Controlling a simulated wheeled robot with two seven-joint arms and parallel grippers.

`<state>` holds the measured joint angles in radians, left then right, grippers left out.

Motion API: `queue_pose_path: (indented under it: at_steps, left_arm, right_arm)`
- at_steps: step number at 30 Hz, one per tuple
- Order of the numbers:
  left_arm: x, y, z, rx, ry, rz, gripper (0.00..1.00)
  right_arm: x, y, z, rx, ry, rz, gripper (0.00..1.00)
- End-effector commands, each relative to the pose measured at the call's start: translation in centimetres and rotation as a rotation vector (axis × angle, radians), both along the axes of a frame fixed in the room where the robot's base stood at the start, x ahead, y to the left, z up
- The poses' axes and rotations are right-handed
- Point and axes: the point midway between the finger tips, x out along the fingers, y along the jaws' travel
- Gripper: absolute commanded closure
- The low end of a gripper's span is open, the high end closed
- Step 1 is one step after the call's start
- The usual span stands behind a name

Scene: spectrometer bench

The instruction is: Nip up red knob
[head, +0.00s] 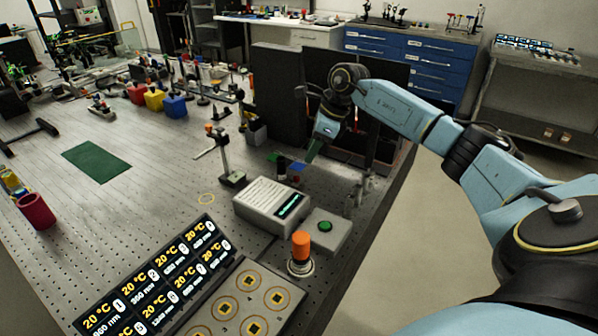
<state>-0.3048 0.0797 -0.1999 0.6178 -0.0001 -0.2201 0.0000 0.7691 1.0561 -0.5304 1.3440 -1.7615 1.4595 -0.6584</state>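My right arm reaches in from the right, over the far part of the perforated bench. Its gripper (311,155) points down, close to a small dark post (281,168) behind the white instrument box. The fingers are small and dark here, so I cannot tell whether they are open or shut. A tiny reddish spot (295,179) shows just below the gripper; I cannot make out whether it is a knob. A larger orange-red cylinder (301,245) stands upright on a round metal base near the front, well apart from the gripper. My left gripper is not in view.
The white instrument box (272,212) with a green display and a grey box with a green button (325,226) stand between gripper and front. A temperature panel (155,280) lies at front left. Dark upright panels (278,95) stand behind the gripper. Bench around the green mat (96,161) is mostly clear.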

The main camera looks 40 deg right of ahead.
Motion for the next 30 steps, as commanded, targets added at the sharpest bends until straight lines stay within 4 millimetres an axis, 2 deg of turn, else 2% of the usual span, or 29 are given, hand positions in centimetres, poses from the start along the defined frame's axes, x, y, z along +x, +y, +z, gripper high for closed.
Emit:
queue_pose_path:
  at_steps: [1, 6, 12, 17, 25, 30]
  left_arm:
    - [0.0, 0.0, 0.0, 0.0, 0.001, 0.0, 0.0]
    - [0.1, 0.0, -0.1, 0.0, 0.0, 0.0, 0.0]
    - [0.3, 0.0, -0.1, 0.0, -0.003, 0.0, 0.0]
    - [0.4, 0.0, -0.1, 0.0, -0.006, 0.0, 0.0]
    - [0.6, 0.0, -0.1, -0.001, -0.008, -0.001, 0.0]
    - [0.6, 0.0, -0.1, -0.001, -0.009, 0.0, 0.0]
  right_arm:
    - [0.3, 0.5, -1.2, 0.004, 0.002, 0.002, 0.63]
    - [1.4, 1.3, -4.4, 0.004, 0.001, 0.001, 0.63]
    - [2.2, 2.0, -6.9, 0.004, 0.001, 0.0, 0.63]
    - [2.4, 2.2, -7.7, 0.003, -0.002, 0.0, 0.63]
    - [2.4, 2.2, -7.8, 0.002, -0.001, 0.001, 0.63]
    - [2.4, 2.2, -7.7, 0.002, -0.001, 0.0, 0.86]
